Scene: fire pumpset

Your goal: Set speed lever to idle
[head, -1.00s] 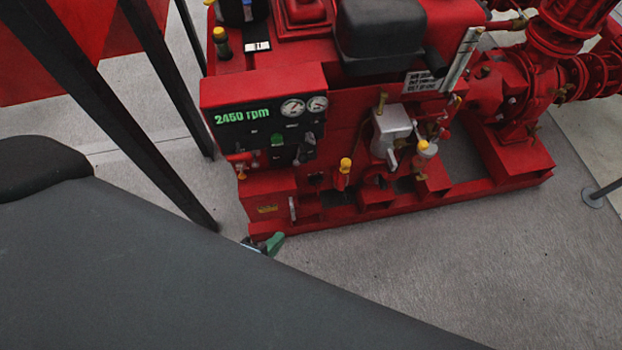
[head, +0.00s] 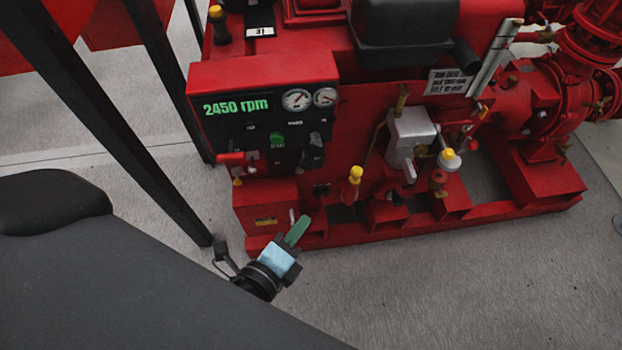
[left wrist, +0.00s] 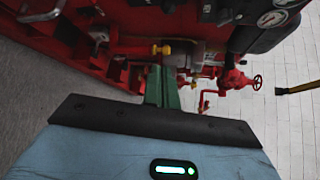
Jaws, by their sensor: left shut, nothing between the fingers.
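The red pumpset has a black control panel (head: 266,122) whose green display reads 2450 rpm. A red-handled lever (head: 234,158) is at the panel's lower left. A yellow-knobbed lever (head: 354,176) stands to the right, below the panel. I cannot tell for certain which one is the speed lever. My left gripper (head: 297,230), with green fingers, is shut and empty, low in front of the pumpset base and apart from both levers in the picture. Its closed fingers (left wrist: 162,88) also show in the left wrist view. My right gripper is not in view.
A grey box-shaped unit (head: 411,135) and another yellow-topped fitting (head: 448,160) stick out to the right. Dark posts (head: 110,125) stand at the left. The grey floor (head: 420,290) in front of the base is clear.

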